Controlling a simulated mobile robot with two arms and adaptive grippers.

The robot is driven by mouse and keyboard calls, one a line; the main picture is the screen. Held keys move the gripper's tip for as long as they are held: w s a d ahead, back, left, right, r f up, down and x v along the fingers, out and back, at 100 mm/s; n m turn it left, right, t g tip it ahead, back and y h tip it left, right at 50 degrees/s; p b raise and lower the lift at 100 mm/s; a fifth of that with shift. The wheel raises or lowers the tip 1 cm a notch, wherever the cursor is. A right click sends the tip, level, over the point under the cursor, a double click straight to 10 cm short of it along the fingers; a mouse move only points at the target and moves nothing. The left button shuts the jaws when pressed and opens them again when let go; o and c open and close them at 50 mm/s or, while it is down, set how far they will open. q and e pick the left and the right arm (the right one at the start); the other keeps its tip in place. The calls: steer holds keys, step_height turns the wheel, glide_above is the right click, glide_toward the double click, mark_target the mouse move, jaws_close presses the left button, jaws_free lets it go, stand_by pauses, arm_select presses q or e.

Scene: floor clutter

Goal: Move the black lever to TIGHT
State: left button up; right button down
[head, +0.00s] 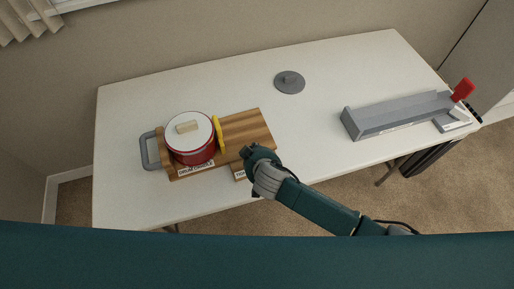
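I cannot make out a black lever in the head view. A wooden board (247,129) lies on the left half of the white table. On it stands a red pot (193,154) with a white lid, and a yellow upright piece (219,135) is beside the pot. Two white labels are on the board's front edge: one below the pot (197,169) and one partly hidden by my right gripper (250,155). That dark gripper is over the board's front right corner; its fingers are too small to read. My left gripper is not in view.
A grey disc with a knob (289,83) lies near the table's back. A long grey trough (397,114) with a red handle (462,89) sits at the right. A grey handle (149,151) juts left of the board. The table's middle (320,130) is clear.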

steer(key=shift+s+a+f+n+t+h+b, duration=0.15)
steer(key=shift+a+n+t+h+b, duration=0.15)
steer(key=shift+h, duration=0.15)
steer(key=shift+s+a+f+n+t+h+b, duration=0.1)
steer(key=shift+a+n+t+h+b, duration=0.15)
steer(key=shift+h, duration=0.2)
steer(key=shift+a+n+t+h+b, duration=0.35)
steer(key=shift+n+h+b, duration=0.1)
steer(key=shift+h+b, duration=0.25)
steer(key=shift+r, duration=0.1)
steer(key=c, duration=1.8)
jaws_free()
steer(key=shift+s, duration=0.1)
steer(key=v, duration=1.2)
steer(key=shift+a, duration=0.15)
